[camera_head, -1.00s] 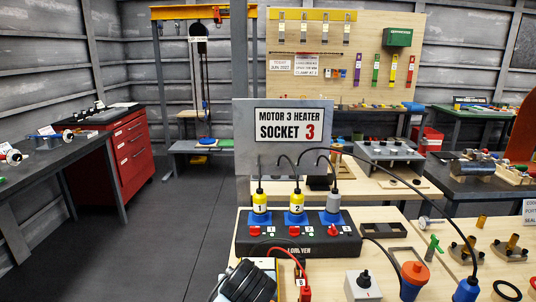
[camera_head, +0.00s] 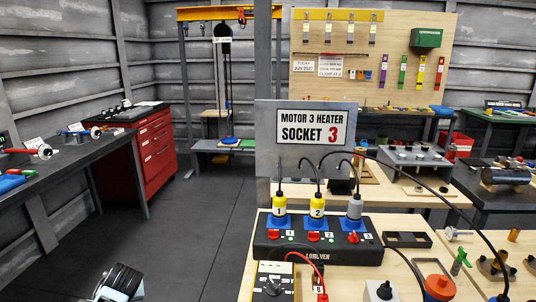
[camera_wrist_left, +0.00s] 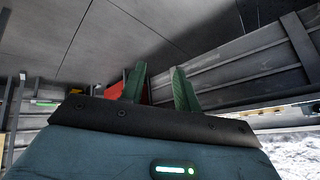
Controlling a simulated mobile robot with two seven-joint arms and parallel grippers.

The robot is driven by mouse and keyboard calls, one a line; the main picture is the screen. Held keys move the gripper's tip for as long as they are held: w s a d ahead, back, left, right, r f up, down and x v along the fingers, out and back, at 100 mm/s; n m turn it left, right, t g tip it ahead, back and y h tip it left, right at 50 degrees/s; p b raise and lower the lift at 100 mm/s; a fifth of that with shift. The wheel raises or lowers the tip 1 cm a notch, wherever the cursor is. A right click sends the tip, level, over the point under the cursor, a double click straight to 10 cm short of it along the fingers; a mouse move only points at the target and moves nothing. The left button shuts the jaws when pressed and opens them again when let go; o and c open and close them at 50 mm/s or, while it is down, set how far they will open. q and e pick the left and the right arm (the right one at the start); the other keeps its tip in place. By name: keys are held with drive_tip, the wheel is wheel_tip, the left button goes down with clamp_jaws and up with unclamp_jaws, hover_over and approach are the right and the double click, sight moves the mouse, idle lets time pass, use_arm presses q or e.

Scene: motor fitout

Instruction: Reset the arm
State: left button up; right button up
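In the left wrist view my left gripper (camera_wrist_left: 159,88) shows two green fingers standing apart, with nothing between them. Behind them are a dark floor, a red shape and grey wall slats, tilted in the picture. In the head view a black-and-white part of my arm (camera_head: 118,283) shows at the bottom left edge, over the floor and clear of the benches. Its fingers cannot be made out there. My right gripper is in neither view.
A socket block (camera_head: 318,249) with several plugs stands on the front bench, beside a yellow meter (camera_head: 273,282). A sign panel (camera_head: 307,139) stands behind it. A red drawer cabinet (camera_head: 153,150) and grey bench (camera_head: 75,160) are at left. The floor (camera_head: 200,220) between is free.

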use_arm(q)
drive_tip(key=w+d+r+m+t+h, duration=0.2)
drive_tip(key=w+d+r+m+t, duration=0.2)
drive_tip(key=w+r+m+t, duration=0.15)
drive_tip(key=w+d+r+m+t+h, duration=0.2)
drive_tip(key=w+d+r+m+t, duration=0.2)
drive_tip(key=w+r+t, duration=0.3)
drive_tip(key=s+d+f+g+h, duration=0.1)
drive_tip(key=s+d+f+g, duration=0.1)
drive_tip(key=s+d+f, duration=0.5)
drive_tip(key=s+d+f+g+h, duration=0.1)
drive_tip(key=s+d+f, duration=0.1)
drive_tip(key=s+f, duration=0.85)
drive_tip(key=s+d+f+g, duration=0.1)
drive_tip(key=s+d+f, duration=0.1)
drive_tip(key=s, duration=0.7)
drive_tip(key=s+d+f+g+h, duration=0.1)
drive_tip(key=s+d+f, duration=0.2)
drive_tip(key=s, duration=0.5)
drive_tip(key=s+d+f+g, duration=0.2)
drive_tip(key=s+d+f, duration=0.1)
drive_tip(key=s, duration=0.6)
drive_tip(key=shift+s+d+n+h, duration=0.35)
drive_tip(key=shift+d+h, duration=0.05)
drive_tip(key=shift+w, duration=0.1)
